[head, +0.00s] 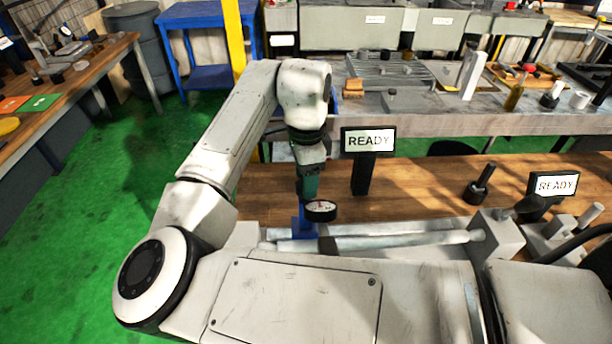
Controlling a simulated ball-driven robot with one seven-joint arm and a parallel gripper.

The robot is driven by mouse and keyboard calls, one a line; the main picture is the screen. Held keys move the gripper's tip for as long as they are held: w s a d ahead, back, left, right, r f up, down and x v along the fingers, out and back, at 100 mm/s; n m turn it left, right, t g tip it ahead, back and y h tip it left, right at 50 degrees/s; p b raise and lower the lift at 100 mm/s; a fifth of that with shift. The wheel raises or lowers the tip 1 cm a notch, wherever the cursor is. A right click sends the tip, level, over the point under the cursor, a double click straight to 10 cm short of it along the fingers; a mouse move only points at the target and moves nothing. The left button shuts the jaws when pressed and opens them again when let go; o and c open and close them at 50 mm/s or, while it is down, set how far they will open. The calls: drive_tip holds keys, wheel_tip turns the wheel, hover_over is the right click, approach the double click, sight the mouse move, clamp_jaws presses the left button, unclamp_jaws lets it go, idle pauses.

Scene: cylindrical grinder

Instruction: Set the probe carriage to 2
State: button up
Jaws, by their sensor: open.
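A round dial gauge (321,210) with a white face sits beside a blue post (301,222) at the left end of two pale horizontal rods (400,240). This blue post with the gauge looks like the probe carriage. My gripper (308,192) points down right above and behind the gauge. It is open. Its fingertips are small and partly covered, so I cannot tell whether they touch the carriage. No scale numbers are readable, and the near side of the rods is hidden by my arm.
A second "READY" sign (556,185) and a black-handled lever (480,185) stand farther right. A grey table (440,122) with tools lies behind. Green floor (100,190) is clear at left.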

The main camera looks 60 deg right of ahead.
drive_tip(key=shift+f, duration=0.45)
clamp_jaws()
idle(0.3)
